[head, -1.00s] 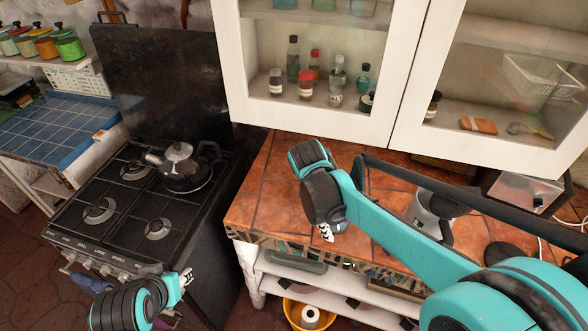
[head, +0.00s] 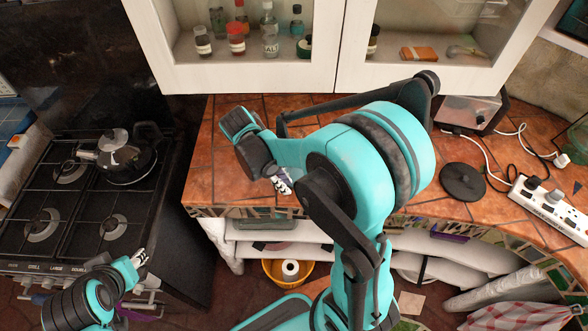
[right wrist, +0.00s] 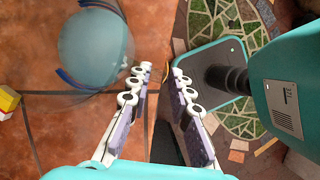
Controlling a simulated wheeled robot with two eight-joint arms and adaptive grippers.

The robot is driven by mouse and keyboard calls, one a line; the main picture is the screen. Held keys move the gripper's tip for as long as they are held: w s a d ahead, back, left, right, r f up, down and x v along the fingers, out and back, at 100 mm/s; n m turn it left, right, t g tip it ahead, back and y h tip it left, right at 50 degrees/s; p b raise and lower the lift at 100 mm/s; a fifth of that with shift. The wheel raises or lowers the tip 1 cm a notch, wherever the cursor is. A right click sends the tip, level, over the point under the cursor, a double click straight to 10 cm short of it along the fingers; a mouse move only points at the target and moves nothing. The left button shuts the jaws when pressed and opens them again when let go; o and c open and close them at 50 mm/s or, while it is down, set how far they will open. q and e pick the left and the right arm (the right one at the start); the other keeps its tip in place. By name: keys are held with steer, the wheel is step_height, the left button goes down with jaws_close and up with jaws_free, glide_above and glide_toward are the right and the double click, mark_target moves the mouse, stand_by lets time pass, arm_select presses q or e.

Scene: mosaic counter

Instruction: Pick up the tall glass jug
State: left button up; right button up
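A round, clear glassy vessel (right wrist: 95,45) with dark blue curved bands stands on the tiled counter in the right wrist view, seen from above. It may be the tall glass jug; its height does not show. My right gripper (head: 284,181) is over the counter's front edge in the head view. In the right wrist view the right gripper (right wrist: 157,77) has its fingers apart with nothing between them, and the vessel is to their left, apart from them. In the head view my right arm hides the counter there. My left gripper (head: 141,258) is in front of the stove, its fingers too small to judge.
A kettle (head: 125,160) stands on the stove (head: 60,245). The glass-fronted cabinet (head: 250,78) hangs above the tiled counter (head: 215,150). A black disc (head: 462,182) and a power strip (head: 548,205) lie at right. A yellow block (right wrist: 8,100) shows at the wrist view's left edge.

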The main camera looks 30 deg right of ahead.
steer(key=x, duration=0.3)
steer(key=shift+w+b, duration=0.15)
steer(key=shift+b, duration=0.15)
steer(key=shift+r, duration=0.1)
jaws_close()
steer(key=shift+r, duration=0.1)
steer(key=shift+r+p, duration=0.3)
steer(key=shift+r, duration=0.25)
step_height(320, 180, up, 3)
steer(key=shift+r+p, duration=0.2)
steer(key=shift+p, duration=0.45)
steer(key=s+d+r+p, duration=0.2)
steer(key=s+d+r, duration=0.4)
steer(key=s+d, duration=0.2)
steer(key=shift+d+r+p, duration=0.15)
steer(key=shift+r+p, duration=0.05)
steer(key=shift+p, duration=0.2)
